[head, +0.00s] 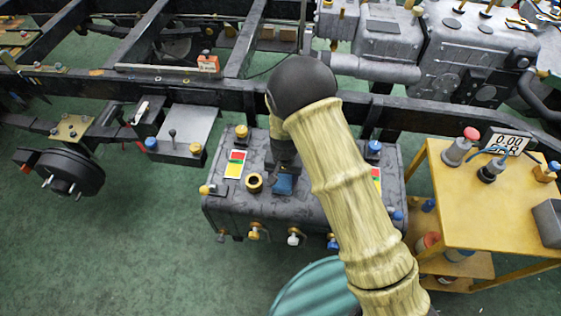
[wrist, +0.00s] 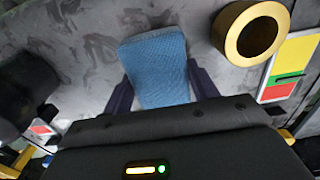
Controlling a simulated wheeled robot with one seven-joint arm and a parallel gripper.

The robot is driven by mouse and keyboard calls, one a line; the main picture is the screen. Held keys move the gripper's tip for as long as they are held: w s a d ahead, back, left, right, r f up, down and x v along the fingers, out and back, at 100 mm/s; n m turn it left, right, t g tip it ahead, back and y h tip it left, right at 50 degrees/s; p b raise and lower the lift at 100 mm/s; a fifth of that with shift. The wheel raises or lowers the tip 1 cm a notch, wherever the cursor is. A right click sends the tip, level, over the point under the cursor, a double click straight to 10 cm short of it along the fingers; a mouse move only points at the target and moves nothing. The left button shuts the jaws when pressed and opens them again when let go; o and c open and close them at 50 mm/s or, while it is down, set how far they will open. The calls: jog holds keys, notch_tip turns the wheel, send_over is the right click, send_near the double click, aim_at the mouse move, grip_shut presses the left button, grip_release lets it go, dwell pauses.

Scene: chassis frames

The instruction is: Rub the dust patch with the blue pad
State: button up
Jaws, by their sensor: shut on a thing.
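My gripper (head: 284,171) is over the top of a grey tank (head: 330,205) in the head view. It is shut on the blue pad (head: 284,185). In the wrist view the blue pad (wrist: 157,62) sits between the two dark fingers, its far end out past the fingertips, over the grey tank top. I cannot tell whether the pad touches the surface. The tank top has mottled, smudged marks (wrist: 85,50); I cannot tell which of them is the dust patch. My arm covers part of the tank top.
A brass ring fitting (head: 254,183) stands close left of the pad, with a red, yellow and green label (head: 235,164) beyond it. Yellow (head: 242,132) and blue (head: 374,148) caps stand on the tank's back edge. A yellow cart (head: 470,220) is at right.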

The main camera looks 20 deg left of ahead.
notch_tip(320, 180, up, 4)
jog(key=shift+d+f+p, duration=0.1)
jog(key=shift+d+p, duration=0.05)
jog(key=shift+p, duration=0.9)
jog(key=shift+w+r+p, duration=0.2)
jog(key=shift+r+p, duration=0.4)
jog(key=shift+r, duration=0.05)
jog(key=shift+s+r+p, duration=0.25)
jog(key=shift+r+p, duration=0.35)
jog(key=shift+r, duration=0.2)
jog(key=shift+r+p, duration=0.6)
jog(key=shift+r, duration=0.15)
